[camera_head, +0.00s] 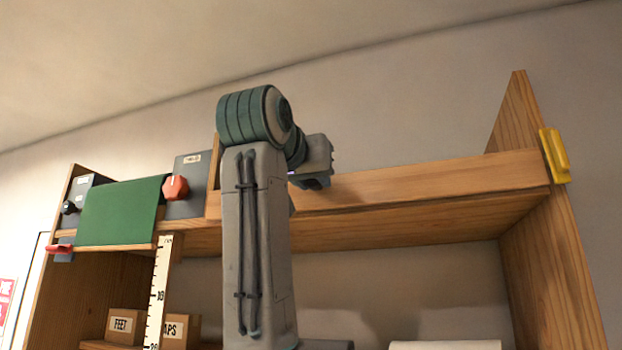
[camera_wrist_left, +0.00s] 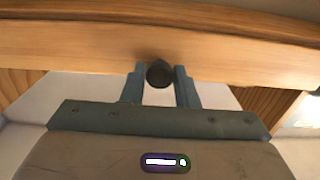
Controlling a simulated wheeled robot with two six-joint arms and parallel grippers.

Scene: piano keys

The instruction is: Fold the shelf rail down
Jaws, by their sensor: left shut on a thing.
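The shelf rail (camera_head: 430,180) is a long wooden board along the front of the upper shelf. It appears raised on edge. In the left wrist view the rail (camera_wrist_left: 75,60) crosses the picture, with a dark round knob (camera_wrist_left: 160,76) at its middle. My left gripper (camera_wrist_left: 160,69) has one finger on each side of the knob and is shut on it. In the head view the left gripper (camera_head: 316,164) is against the rail, its fingertips and the knob hidden by my arm. My right gripper is not in view.
A yellow bracket (camera_head: 555,156) sits on the right side panel. At the left are a green cloth or panel (camera_head: 120,211), a grey box with a red knob (camera_head: 175,188) and a measuring strip (camera_head: 159,290). Labelled boxes (camera_head: 124,325) stand below. The space above the rail looks clear.

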